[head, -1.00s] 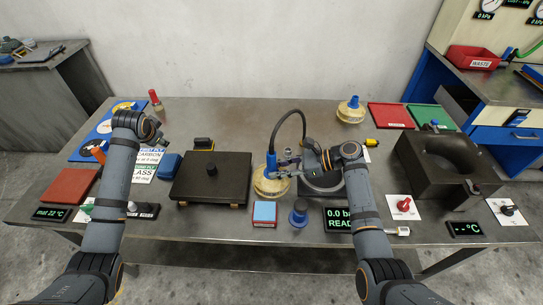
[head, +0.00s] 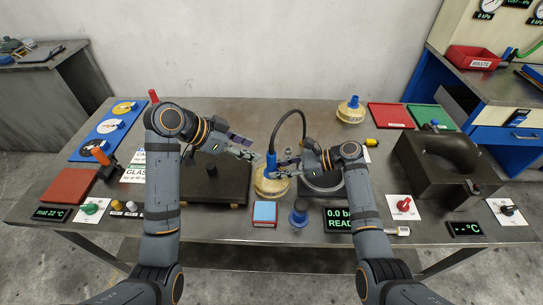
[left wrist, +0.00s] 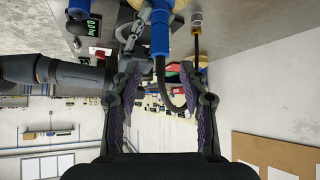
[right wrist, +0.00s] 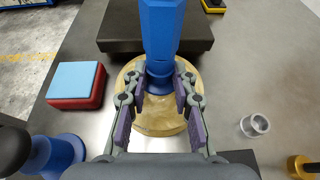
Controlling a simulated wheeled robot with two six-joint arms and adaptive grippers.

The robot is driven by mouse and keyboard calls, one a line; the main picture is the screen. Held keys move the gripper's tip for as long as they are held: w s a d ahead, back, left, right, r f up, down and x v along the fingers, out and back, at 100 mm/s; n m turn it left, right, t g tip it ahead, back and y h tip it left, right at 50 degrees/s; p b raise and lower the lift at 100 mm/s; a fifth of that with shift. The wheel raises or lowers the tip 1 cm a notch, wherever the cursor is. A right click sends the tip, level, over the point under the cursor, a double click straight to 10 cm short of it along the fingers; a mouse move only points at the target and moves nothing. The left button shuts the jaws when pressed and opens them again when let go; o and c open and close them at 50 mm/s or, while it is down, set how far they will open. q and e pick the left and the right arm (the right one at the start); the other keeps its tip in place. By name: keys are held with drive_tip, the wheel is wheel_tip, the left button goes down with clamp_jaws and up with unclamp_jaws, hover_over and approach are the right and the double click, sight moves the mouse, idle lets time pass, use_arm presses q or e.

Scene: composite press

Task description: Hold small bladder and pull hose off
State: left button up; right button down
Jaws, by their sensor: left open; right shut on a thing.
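The small bladder (head: 268,188), a pale yellow disc with a blue neck, sits on the table right of the black plate. My right gripper (head: 284,167) is shut on its blue neck; in the right wrist view the fingers (right wrist: 160,92) flank the neck just above the yellow disc (right wrist: 155,119). The black hose (head: 288,119) arches up from its blue coupling (head: 271,163), which stands upright on the neck. My left gripper (head: 252,148) is open, just left of the coupling. In the left wrist view the coupling (left wrist: 160,32) and hose (left wrist: 160,82) show between its fingers.
A red-and-blue block (head: 264,213) and a blue knob (head: 299,213) stand in front of the bladder. The black plate (head: 222,192) lies to the left, partly under my left arm. Another bladder (head: 351,113) stands at the back right. A dark mould (head: 433,170) is far right.

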sight(269, 154)
use_arm(q)
drive_tip(key=x, duration=0.8)
drive_tip(key=shift+w+d+f, duration=0.15)
drive_tip(key=shift+d+f, duration=0.1)
clamp_jaws()
